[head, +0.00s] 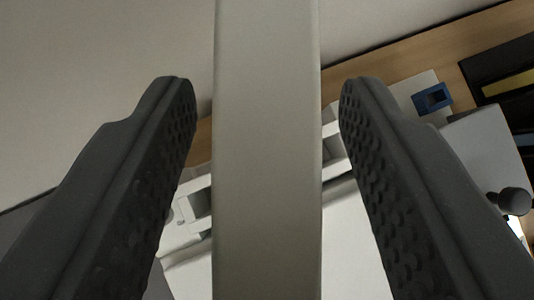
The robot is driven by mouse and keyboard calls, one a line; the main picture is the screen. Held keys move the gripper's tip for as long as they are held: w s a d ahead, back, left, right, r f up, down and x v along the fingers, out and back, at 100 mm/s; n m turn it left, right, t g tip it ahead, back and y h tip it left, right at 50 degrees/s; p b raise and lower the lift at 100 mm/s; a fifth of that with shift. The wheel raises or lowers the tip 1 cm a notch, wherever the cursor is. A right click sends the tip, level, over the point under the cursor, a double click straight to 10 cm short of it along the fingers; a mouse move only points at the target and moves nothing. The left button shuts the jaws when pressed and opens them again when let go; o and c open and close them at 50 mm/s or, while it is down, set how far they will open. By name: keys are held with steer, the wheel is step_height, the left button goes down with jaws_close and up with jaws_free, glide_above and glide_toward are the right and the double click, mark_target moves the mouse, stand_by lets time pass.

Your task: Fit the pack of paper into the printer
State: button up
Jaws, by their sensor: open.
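My gripper (266,90) is open, with one dark, studded finger on each side of the picture. Between the fingers a smooth pale grey slab (267,150) runs from the top edge to the bottom edge. It may be the pack of paper seen edge-on, but I cannot tell for sure. A narrow gap shows between the slab and each fingertip. Behind it are white parts with ledges and slots (192,210), perhaps the printer, with a flat white surface (345,245) below. The slab hides their middle, and the fingers hide their sides.
A wooden surface (405,57) runs slanting along the pale wall (100,60). To the right are a small blue square object (432,98), a black tray-like holder (495,70), a grey-white body (478,140) and a dark round knob (515,201).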

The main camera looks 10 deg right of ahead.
jaws_close()
steer(key=shift+r, duration=0.1)
